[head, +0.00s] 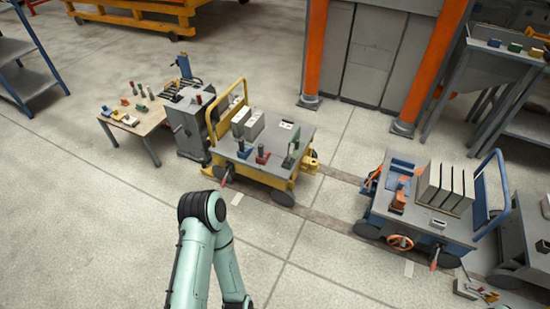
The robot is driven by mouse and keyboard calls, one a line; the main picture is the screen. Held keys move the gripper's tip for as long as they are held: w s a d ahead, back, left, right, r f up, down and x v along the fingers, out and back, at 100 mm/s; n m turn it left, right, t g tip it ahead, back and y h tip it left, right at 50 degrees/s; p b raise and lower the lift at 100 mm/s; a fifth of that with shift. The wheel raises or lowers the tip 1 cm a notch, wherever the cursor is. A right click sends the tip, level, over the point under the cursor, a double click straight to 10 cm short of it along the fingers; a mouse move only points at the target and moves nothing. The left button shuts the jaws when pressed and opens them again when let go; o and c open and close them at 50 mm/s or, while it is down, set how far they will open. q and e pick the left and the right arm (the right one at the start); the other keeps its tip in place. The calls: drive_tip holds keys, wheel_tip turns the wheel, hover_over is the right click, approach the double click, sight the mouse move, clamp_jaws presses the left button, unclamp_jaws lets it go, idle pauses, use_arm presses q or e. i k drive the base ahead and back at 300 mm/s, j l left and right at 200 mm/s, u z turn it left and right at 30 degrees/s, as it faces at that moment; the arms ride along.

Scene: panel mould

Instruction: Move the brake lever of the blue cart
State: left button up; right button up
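The blue cart (418,215) stands at the right with a grey top, a blue frame and a tall blue push handle (496,190). A red-tipped lever (434,259) hangs at its near side, low by the right wheel; it looks like the brake lever, but it is small. An orange handwheel (400,242) sits on the same side, left of the lever. One of my pale green arms comes up from the bottom, left of the cart and well apart from it. Neither gripper shows.
A yellow cart (262,158) with a similar red lever (228,175) stands left of the blue cart. Upright panels (444,188) and an orange tool (398,200) are on the blue cart. A floor tray (474,290) lies near its right. Open floor (325,255) lies between my arm and the cart.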

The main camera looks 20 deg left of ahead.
sight(434, 262)
drive_tip(key=i+l+z, duration=0.15)
drive_tip(key=i+l, duration=0.25)
drive_tip(key=i+l+z, duration=0.15)
drive_tip(key=i+l, duration=0.2)
drive_tip(key=i, duration=0.15)
drive_tip(key=i+l+z, duration=0.15)
drive_tip(key=i+l, duration=0.2)
drive_tip(key=i+l+z, duration=0.15)
drive_tip(key=i, duration=0.45)
